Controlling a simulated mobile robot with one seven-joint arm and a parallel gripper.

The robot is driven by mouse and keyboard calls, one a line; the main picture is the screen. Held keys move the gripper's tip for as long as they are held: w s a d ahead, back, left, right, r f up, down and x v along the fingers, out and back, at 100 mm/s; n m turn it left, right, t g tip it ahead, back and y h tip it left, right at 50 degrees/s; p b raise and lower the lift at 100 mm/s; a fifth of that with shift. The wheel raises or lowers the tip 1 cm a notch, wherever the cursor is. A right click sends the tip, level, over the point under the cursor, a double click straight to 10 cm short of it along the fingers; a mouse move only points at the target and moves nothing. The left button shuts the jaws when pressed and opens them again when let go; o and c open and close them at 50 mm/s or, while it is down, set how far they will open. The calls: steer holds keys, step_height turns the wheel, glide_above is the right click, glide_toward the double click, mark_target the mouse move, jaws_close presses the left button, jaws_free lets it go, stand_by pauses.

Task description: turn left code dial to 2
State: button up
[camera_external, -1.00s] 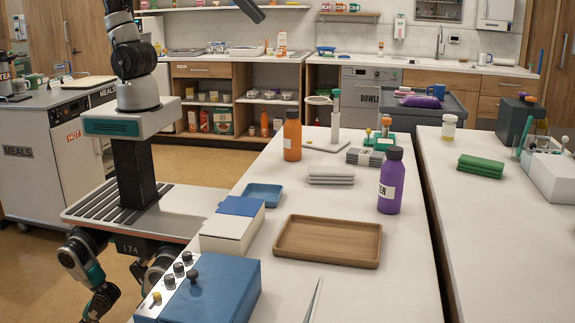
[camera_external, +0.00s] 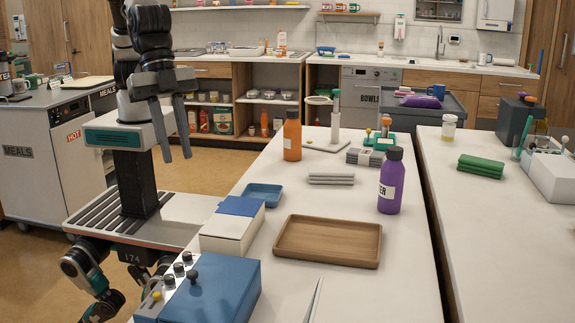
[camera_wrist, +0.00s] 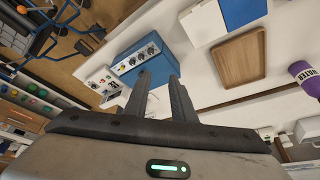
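A blue box (camera_external: 225,284) stands at the near left end of the white counter. Its light strip carries a row of three dark dials (camera_external: 179,269) and a yellow button (camera_external: 156,296). The dials also show in the wrist view (camera_wrist: 141,56), just beyond my fingertips. Their markings are too small to read, and I cannot tell which one is the left code dial. My gripper (camera_external: 176,157) is open and empty, pointing down, well above and behind the box. In the wrist view my gripper (camera_wrist: 159,76) has its fingers apart.
A wooden tray (camera_external: 290,260), a blue dish (camera_external: 263,195), an orange bottle (camera_external: 292,137) and a purple bottle (camera_external: 391,181) are farther along the counter.

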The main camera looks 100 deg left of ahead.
mark_target(186, 253)
steer(key=shift+m, duration=0.3)
steer(key=x, duration=0.6)
steer(key=s+d+b+x, duration=0.1)
steer(key=x, duration=0.5)
steer(key=s+x, duration=0.1)
steer(key=x, duration=0.5)
steer(key=shift+s+d+f, duration=0.15)
steer(key=shift+d+f, duration=0.15)
jaws_close()
